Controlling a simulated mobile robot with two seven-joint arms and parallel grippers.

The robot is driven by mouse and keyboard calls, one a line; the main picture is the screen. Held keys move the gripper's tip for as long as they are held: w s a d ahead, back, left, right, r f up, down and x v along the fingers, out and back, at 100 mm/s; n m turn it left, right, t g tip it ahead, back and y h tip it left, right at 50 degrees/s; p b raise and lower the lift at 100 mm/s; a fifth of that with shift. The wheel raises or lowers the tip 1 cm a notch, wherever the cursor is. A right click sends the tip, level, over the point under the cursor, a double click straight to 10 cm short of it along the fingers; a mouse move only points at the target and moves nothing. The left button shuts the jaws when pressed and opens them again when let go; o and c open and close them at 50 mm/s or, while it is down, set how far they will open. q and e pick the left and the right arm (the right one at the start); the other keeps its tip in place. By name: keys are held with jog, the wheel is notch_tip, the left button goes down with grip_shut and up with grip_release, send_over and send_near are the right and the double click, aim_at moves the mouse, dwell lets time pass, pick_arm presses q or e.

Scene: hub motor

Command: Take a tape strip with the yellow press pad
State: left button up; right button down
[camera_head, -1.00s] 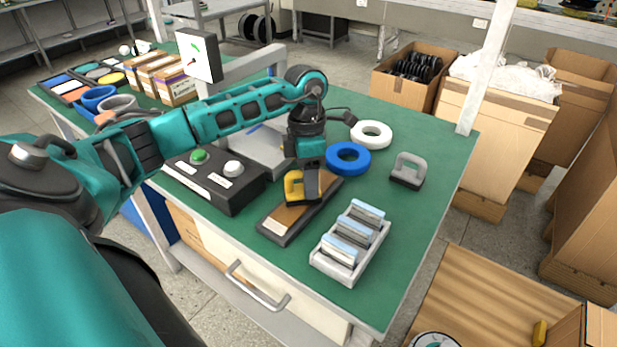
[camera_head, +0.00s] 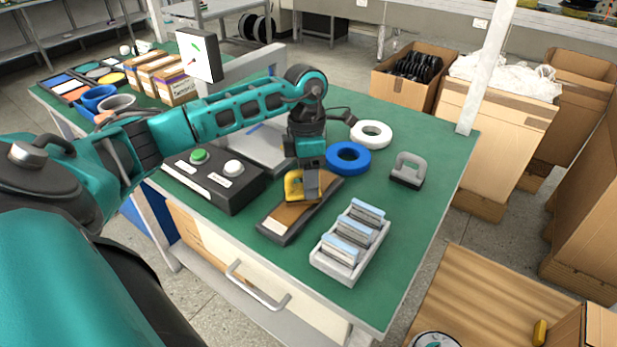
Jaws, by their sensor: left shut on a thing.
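The yellow press pad (camera_head: 293,187) is at the brown-topped board (camera_head: 288,217) near the front of the green table. My left gripper (camera_head: 310,188) reaches down from above and is shut on the pad. The gripper covers part of the pad, and I cannot tell whether the pad touches the board. A blue tape ring (camera_head: 348,158) and a white tape ring (camera_head: 371,134) lie behind and to the right. No single loose tape strip can be made out. My right gripper is not in view.
A white rack (camera_head: 325,264) holding several pale blocks stands right of the board. A grey-handled pad (camera_head: 407,171) lies further right. A black box with a green button (camera_head: 199,157) and a white button stands left.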

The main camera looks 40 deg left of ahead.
pick_arm(q)
jog(key=shift+r+p, duration=2.65)
jog(key=shift+r, duration=0.85)
jog(key=shift+d, duration=0.2)
jog(key=d+r+m+y, duration=0.1)
jog(key=d+m, duration=0.4)
jog(key=m, duration=0.4)
jog(key=s+d+r+m+y, duration=0.1)
jog(key=d+m, duration=0.4)
jog(key=m, duration=0.5)
jog(key=s+d+r+m+t+y, duration=0.1)
jog(key=d+r+m, duration=0.1)
jog(key=d+m, duration=0.4)
jog(key=shift+d+r+m, duration=0.1)
jog(key=shift+r+m, duration=0.1)
jog(key=shift+m, duration=1.5)
